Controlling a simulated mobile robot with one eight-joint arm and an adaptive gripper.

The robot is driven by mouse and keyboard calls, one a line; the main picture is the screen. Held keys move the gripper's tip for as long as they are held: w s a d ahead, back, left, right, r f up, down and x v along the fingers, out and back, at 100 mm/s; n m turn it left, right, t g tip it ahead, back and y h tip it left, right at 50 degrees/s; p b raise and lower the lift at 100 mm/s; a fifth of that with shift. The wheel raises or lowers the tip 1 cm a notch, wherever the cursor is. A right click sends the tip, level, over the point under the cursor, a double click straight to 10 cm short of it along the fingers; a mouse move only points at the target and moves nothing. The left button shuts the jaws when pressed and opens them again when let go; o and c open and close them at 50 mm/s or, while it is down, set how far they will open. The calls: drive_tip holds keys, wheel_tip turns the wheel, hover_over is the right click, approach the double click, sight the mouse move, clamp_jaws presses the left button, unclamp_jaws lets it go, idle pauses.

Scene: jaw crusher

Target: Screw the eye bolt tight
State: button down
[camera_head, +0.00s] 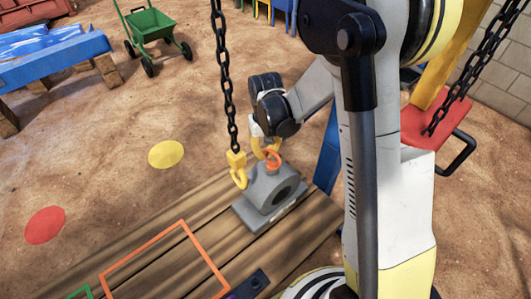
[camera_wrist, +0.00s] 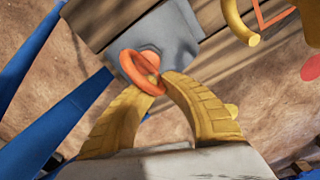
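The orange eye bolt (camera_head: 273,158) stands on top of a grey bearing-like block (camera_head: 267,189) with a round bore. Its ring (camera_wrist: 131,71) shows tilted in the wrist view, at the tips of my yellow fingers. My gripper (camera_head: 266,150) comes down from above on the block. In the wrist view my fingertips (camera_wrist: 160,82) come together at the ring's near edge, with the rim between them. The bolt's shank and thread are hidden, so I cannot tell how deep it sits.
A yellow hook (camera_head: 237,170) hangs on a chain (camera_head: 226,75) just left of the block. The block stands on a wooden plank table (camera_head: 160,230) with an orange square outline (camera_head: 205,254). A red seat-like plate (camera_head: 438,128) hangs at right. A green wheelbarrow (camera_head: 150,25) stands behind.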

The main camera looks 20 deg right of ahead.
drive_tip(key=m, duration=0.2)
drive_tip(key=d+m, duration=0.1)
drive_tip(key=m, duration=0.1)
drive_tip(key=shift+w+m+b, duration=0.2)
drive_tip(key=shift+m+b, duration=0.2)
drive_tip(key=m, duration=0.2)
drive_tip(key=d+m, duration=0.1)
drive_tip(key=m, duration=0.1)
drive_tip(key=shift+d+m+b, duration=0.1)
drive_tip(key=shift+m+b, duration=0.3)
drive_tip(key=shift+f, duration=0.1)
drive_tip(key=shift+s+d+m, duration=0.15)
drive_tip(key=shift+m, duration=0.65)
drive_tip(key=m, duration=0.3)
drive_tip(key=shift+s+d+b, duration=0.15)
drive_tip(key=shift+d+b, duration=0.2)
